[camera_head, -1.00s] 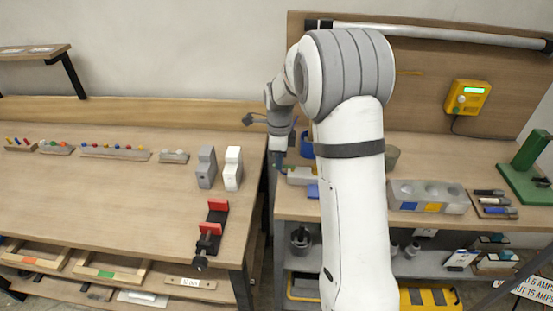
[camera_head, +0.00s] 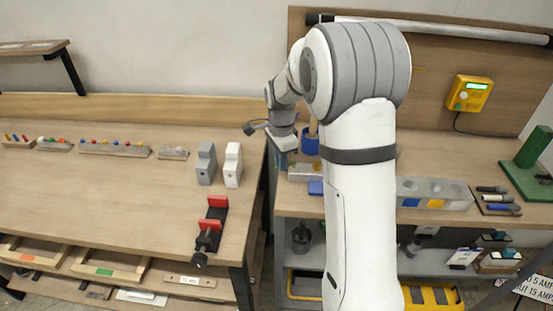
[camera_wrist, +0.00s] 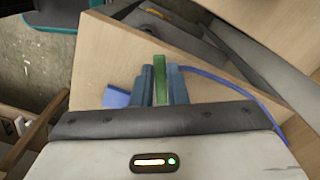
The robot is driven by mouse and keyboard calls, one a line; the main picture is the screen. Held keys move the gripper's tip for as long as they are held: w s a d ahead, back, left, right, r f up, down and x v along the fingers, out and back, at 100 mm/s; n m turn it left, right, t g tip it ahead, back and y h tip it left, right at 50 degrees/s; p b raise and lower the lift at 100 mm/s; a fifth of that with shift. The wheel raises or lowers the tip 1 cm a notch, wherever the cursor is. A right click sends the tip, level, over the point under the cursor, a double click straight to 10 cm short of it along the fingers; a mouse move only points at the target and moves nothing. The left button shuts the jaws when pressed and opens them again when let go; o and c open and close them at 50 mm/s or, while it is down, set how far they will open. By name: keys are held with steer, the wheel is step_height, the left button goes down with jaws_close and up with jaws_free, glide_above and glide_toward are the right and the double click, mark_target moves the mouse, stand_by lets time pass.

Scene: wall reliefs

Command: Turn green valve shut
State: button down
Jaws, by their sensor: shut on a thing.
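The green valve handle (camera_wrist: 161,78) shows in the wrist view as a narrow upright bar. My gripper (camera_wrist: 161,70) has its two blue fingers closed on either side of it. In the head view my gripper (camera_head: 283,158) points down at the left edge of the right bench, beside a pale grey block (camera_head: 303,172). The green handle cannot be made out in the head view, and the valve's body is hidden. I cannot tell how far the valve is turned.
A blue cup (camera_head: 309,143) stands just right of my gripper. A blue hose-like strip (camera_wrist: 232,84) curves across the wood in the wrist view. A grey holder block (camera_head: 432,193) is further right. A gap separates the left bench (camera_head: 120,185) from the right one.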

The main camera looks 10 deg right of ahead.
steer(key=n, duration=0.1)
steer(key=s+n, duration=0.1)
steer(key=n, duration=0.1)
steer(key=shift+d+r+n+b, duration=0.15)
steer(key=shift+d+n+b, duration=0.15)
steer(key=shift+d+b, duration=0.1)
steer(key=n, duration=0.2)
steer(key=shift+s+d+n, duration=0.35)
steer(key=shift+n, duration=0.05)
steer(key=n, duration=0.1)
steer(key=d+n, duration=0.1)
steer(key=n, duration=0.1)
steer(key=s+n, duration=0.1)
steer(key=n, duration=0.1)
steer(key=shift+d+b, duration=0.25)
steer(key=shift+b, duration=0.15)
steer(key=shift+n, duration=0.3)
steer(key=c, duration=1.6)
jaws_free()
steer(key=shift+w, duration=0.1)
steer(key=shift+o, duration=0.8)
